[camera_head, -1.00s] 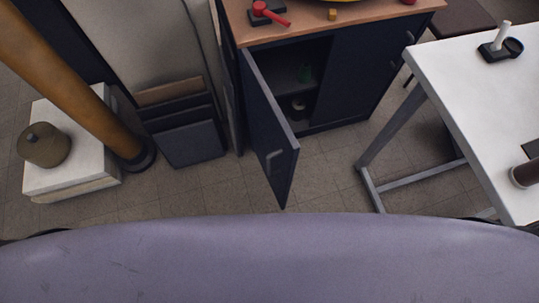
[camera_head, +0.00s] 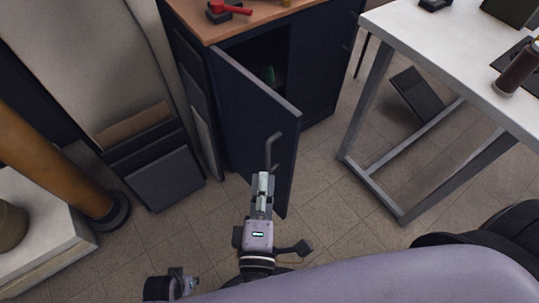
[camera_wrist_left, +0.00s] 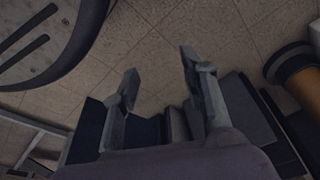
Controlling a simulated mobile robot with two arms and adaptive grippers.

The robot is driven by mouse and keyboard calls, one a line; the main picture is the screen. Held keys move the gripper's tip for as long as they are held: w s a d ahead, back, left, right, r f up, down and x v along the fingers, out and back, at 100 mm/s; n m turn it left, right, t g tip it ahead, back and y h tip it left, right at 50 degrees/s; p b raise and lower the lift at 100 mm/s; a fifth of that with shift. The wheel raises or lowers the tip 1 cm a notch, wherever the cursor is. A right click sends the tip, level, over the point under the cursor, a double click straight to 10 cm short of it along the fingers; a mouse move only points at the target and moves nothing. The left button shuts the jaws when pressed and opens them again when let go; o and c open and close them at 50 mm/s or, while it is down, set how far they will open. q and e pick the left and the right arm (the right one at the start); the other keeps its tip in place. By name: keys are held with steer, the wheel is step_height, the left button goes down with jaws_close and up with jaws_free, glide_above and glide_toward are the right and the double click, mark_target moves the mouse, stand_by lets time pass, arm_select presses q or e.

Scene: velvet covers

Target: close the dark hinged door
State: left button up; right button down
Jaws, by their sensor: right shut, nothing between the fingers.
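The dark blue hinged door (camera_head: 248,108) of the cabinet (camera_head: 318,65) stands ajar, swung out toward me, and the dark inside shows behind its top edge. Its grey bar handle (camera_head: 271,151) is on the outer face near the free edge. My right gripper (camera_head: 263,176) is shut and empty, its fingertips just below the handle in the picture, in front of the door's lower part. I cannot tell if it touches the door. My left gripper (camera_wrist_left: 157,66) shows in the left wrist view with its fingers apart and nothing between them, over the floor.
A white table (camera_head: 455,70) with grey legs stands at the right, holding a dark cylinder (camera_head: 516,72). Dark panels (camera_head: 165,178) lean left of the cabinet, near an orange post (camera_head: 50,165). A red-handled item (camera_head: 230,9) sits on the cabinet top. Floor between door and table is clear.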

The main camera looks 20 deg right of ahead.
glide_toward(281, 117)
steer(key=w+a, duration=0.2)
arm_select(q)
steer(key=shift+s+a+f+p, duration=0.1)
steer(key=shift+s+f+p, duration=0.15)
steer(key=shift+s+f, duration=0.35)
steer(key=shift+s+f+p, duration=0.25)
steer(key=shift+f, duration=0.5)
steer(key=shift+s+a+f+p, duration=0.1)
steer(key=shift+s+f+p, duration=0.15)
steer(key=shift+s+f, duration=0.35)
arm_select(e)
steer(key=shift+w+d+r, duration=0.1)
steer(key=shift+w+d, duration=0.55)
steer(key=shift+d, duration=0.15)
steer(key=shift+w+d, duration=0.65)
steer(key=shift+d, duration=0.2)
arm_select(q)
steer(key=shift+w, duration=0.1)
arm_select(e)
steer(key=shift+d, duration=0.1)
